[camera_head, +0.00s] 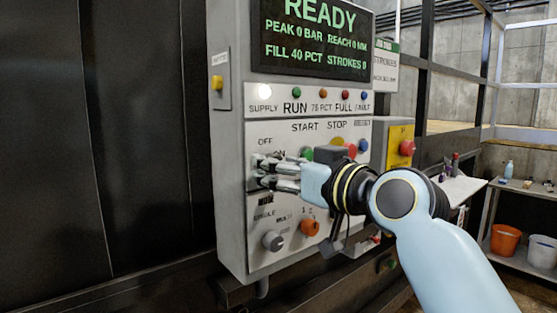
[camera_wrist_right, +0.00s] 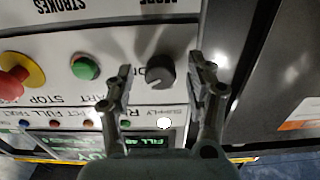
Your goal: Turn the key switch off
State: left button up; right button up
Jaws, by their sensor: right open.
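The key switch (camera_wrist_right: 160,77) shows in the right wrist view as a dark round knob on the light grey control panel (camera_head: 232,200). The label beside it is partly covered by a finger. In the head view, my right gripper (camera_head: 262,172) is at the panel's left side, just below the OFF label, and its fingers hide most of the switch. In the wrist view, my right gripper (camera_wrist_right: 159,68) is open, with one finger on each side of the switch and gaps to both. I cannot tell which position the switch points to. My left gripper is not in view.
The display (camera_head: 312,38) reads READY, and the supply lamp (camera_head: 265,91) is lit white. A green start button (camera_wrist_right: 85,68) sits beside the switch. A grey selector (camera_head: 273,241) and an orange knob (camera_head: 309,228) are below. A red emergency button (camera_head: 407,148) is right.

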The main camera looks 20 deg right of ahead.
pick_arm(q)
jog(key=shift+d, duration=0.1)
pick_arm(e)
jog(key=shift+w+a, duration=0.15)
jog(key=shift+w, duration=0.15)
jog(key=c, duration=1.1)
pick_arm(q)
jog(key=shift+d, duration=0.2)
